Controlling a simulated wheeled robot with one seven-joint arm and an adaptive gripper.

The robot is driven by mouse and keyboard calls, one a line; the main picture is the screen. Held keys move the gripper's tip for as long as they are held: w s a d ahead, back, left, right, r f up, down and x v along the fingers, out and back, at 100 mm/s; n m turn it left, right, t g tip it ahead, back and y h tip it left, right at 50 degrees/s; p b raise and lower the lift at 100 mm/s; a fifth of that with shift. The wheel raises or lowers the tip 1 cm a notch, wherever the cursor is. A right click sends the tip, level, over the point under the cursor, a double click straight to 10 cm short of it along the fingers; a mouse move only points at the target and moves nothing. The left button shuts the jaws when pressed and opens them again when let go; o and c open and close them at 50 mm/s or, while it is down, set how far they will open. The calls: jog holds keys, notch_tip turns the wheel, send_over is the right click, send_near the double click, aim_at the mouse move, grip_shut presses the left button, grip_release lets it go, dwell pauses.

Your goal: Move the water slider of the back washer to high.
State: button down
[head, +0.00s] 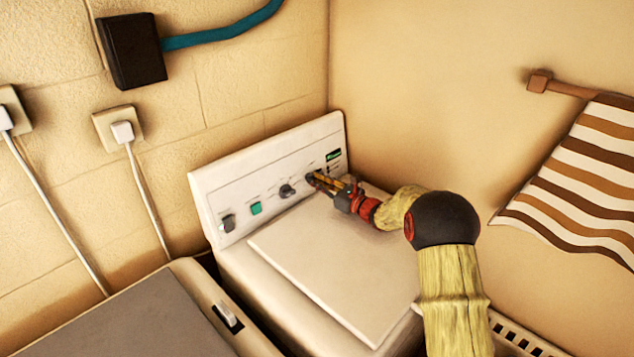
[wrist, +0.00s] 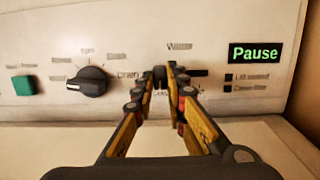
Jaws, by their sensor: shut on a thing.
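The back washer (head: 330,245) is white, with an upright control panel (head: 232,188) against the wall. My gripper (head: 318,181) reaches the right part of this panel. In the wrist view my gripper (wrist: 162,76) has its fingertips close together on a small dark slider knob (wrist: 160,73), mostly hidden between them. A blurred label above looks like "Water". A dark slot (wrist: 198,73) shows just right of the fingertips, so the knob appears at the left part of its track. A display (wrist: 255,53) at the right reads "Pause".
A black dial (wrist: 87,82) and a green button (wrist: 22,86) are left of my gripper. The washer's flat lid (head: 340,270) lies below my arm. Another machine with a grey lid (head: 130,320) stands front left. A striped towel (head: 580,170) hangs at right.

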aim_at(320, 168)
jog(key=w+d, duration=0.4)
jog(key=shift+w+d+r, duration=0.1)
jog(key=shift+w+d, duration=0.15)
dwell(0.3)
jog(key=c, duration=1.9)
grip_release()
jog(key=shift+w+d, duration=0.1)
jog(key=shift+d, duration=0.05)
jog(key=shift+o, duration=0.5)
jog(key=v, duration=1.2)
